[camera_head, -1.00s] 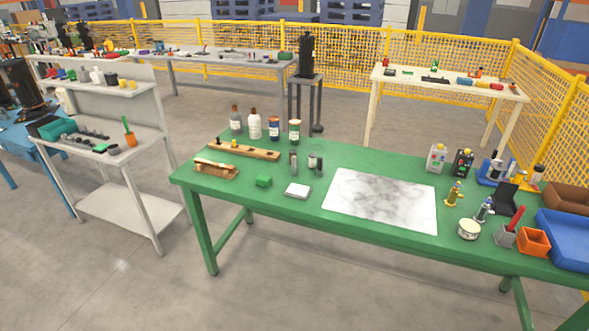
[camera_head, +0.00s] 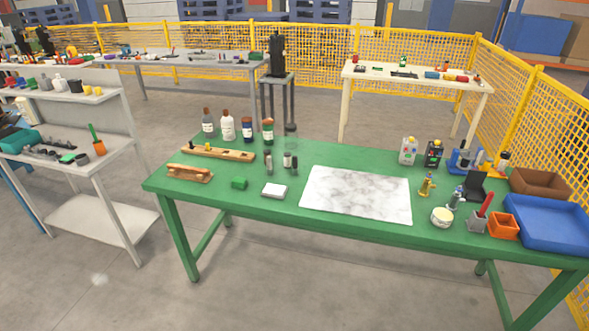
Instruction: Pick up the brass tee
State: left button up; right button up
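A small brass-coloured fitting (camera_head: 427,186), which looks like the brass tee, stands on the right part of the green table (camera_head: 270,221). It is just right of the white marbled sheet (camera_head: 357,193). It is too small for me to make out its exact shape. A grey fitting (camera_head: 456,197) stands to its right, and a round pale tin (camera_head: 441,217) sits in front of it. Neither of my grippers is in view.
A grey holder (camera_head: 478,222), an orange bin (camera_head: 503,226) and a blue tray (camera_head: 549,222) crowd the table's right end. Two small canisters (camera_head: 408,150) (camera_head: 433,154) stand behind the fitting. Bottles (camera_head: 228,126) stand at the back left. Bare floor lies in front.

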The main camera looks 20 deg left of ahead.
aim_at(426, 185)
jog(key=i+l+u, duration=0.1)
jog(key=l, duration=0.25)
jog(key=i+l, duration=0.25)
jog(key=l, duration=0.15)
jog(key=i+l+u, duration=0.15)
jog(key=l, duration=0.25)
jog(key=i+l+u, duration=0.1)
jog(key=l, duration=0.3)
jog(key=i+l+u, duration=0.1)
jog(key=i+l, duration=0.15)
jog(key=l, duration=0.15)
jog(key=i+l, duration=0.1)
jog(key=l, duration=0.35)
jog(key=i+l+u, duration=0.15)
jog(key=l, duration=0.25)
jog(key=i, duration=0.45)
